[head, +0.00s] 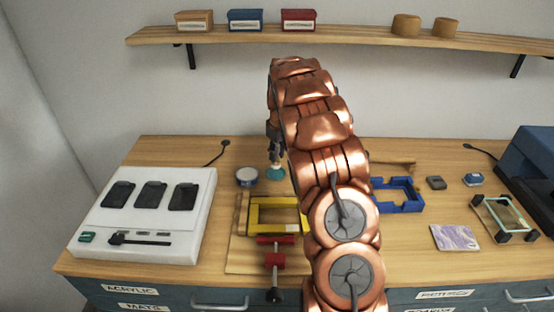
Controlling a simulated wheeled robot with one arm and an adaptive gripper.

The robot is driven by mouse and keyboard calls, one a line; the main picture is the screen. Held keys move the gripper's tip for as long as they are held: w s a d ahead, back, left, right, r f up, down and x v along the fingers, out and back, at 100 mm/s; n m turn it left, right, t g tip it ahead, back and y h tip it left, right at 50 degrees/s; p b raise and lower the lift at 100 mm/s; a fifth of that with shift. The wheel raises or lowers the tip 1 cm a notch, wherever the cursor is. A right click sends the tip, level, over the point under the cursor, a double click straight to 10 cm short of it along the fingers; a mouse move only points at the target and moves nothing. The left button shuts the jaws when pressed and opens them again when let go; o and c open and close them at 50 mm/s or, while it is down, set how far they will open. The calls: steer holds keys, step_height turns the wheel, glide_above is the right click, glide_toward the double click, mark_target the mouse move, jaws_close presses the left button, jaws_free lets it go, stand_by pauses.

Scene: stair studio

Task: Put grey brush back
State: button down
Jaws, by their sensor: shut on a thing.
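My gripper (275,138) hangs beside my copper arm above the back middle of the bench, partly hidden by the arm. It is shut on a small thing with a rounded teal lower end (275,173). Its upper part is between the fingers and hard to make out. I cannot tell whether this is the grey brush, or whether its lower end touches the bench. A dark, long-handled thing (140,240) lies at the front of the white case (88,222) on the left; it is too small to identify surely.
A round tin (247,176) stands just left of the held thing. A yellow frame (252,215) and red clamp (275,261) are in front. A blue frame (421,202), a glass-topped frame (505,217) and a marbled tile (455,237) are right. A shelf (350,35) runs above.

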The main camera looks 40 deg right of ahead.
step_height(320, 180, down, 3)
steer(key=shift+r+p, duration=0.1)
steer(key=shift+p, duration=0.75)
steer(key=shift+f, duration=0.25)
steer(key=shift+f+b, duration=0.2)
steer(key=shift+b, duration=0.1)
steer(key=c, duration=0.9)
jaws_free()
steer(key=shift+r, duration=0.2)
steer(key=r+b, duration=0.1)
steer(key=r, duration=0.2)
steer(key=s+r+b, duration=0.1)
steer(key=r, duration=0.3)
steer(key=r+b, duration=0.2)
steer(key=r, duration=0.2)
steer(key=shift+s, duration=0.15)
steer(key=shift+s+r, duration=0.1)
steer(key=shift+r, duration=0.35)
